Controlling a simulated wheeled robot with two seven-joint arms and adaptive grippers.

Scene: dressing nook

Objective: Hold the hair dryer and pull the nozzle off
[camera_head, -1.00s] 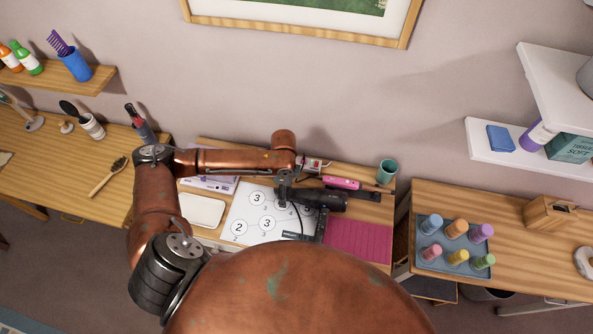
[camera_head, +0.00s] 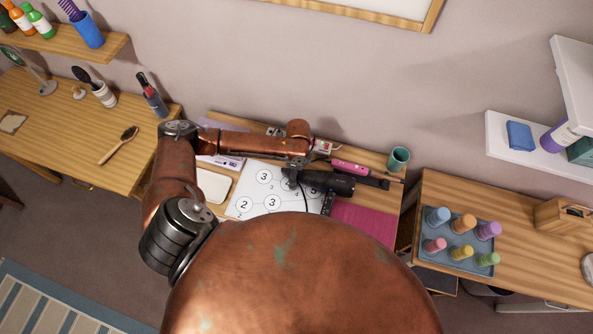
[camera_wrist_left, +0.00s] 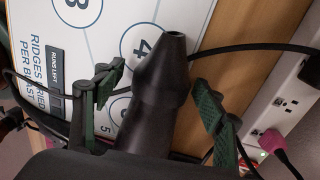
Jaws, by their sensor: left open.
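The black hair dryer (camera_head: 335,183) lies on the middle desk, over a white sheet with numbered circles (camera_head: 264,177). My left arm reaches over the desk, and its gripper is at the dryer's left end in the head view. In the left wrist view, a black tapered end of the dryer (camera_wrist_left: 160,90) points up between the two green-padded fingers of my left gripper (camera_wrist_left: 158,82). The fingers are spread, one on each side, with a visible gap on the right. My right gripper is not in view.
A power strip (camera_wrist_left: 285,95) with plugs and a black cord lies close beside the fingers. A pink-handled tool (camera_head: 350,168), a magenta mat (camera_head: 365,223) and a green cup (camera_head: 398,159) are nearby. A tray of bottles (camera_head: 483,258) stands on the right desk.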

